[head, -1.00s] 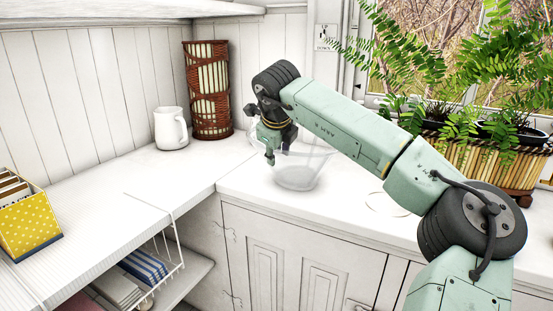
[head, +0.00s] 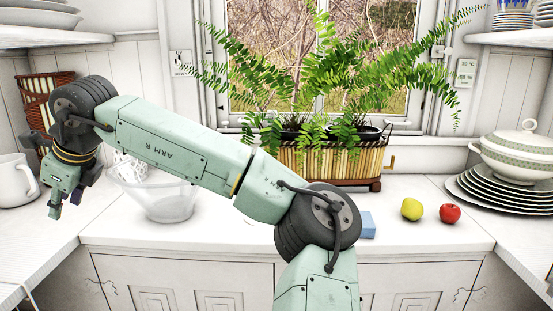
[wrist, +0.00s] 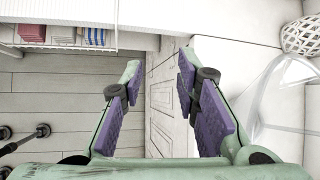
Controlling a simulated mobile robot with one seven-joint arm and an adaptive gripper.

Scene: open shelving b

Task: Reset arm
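My gripper (head: 64,207) hangs at the end of my green arm at the left of the head view, pointing down in front of the counter corner. In the wrist view my gripper (wrist: 162,85) has its two purple-padded fingers spread apart, with nothing between them but the cabinet front and floor beyond. A clear glass bowl (head: 170,204) stands on the counter, partly behind my arm. Its side also shows in the wrist view (wrist: 275,95), to the right of the fingers.
A white pitcher (head: 14,182) stands left of my gripper. A fern planter (head: 330,163) stands under the window. A blue block (head: 368,226), a yellow-green fruit (head: 411,209), a red apple (head: 449,214) and stacked plates (head: 505,198) are on the right. The front counter is mostly clear.

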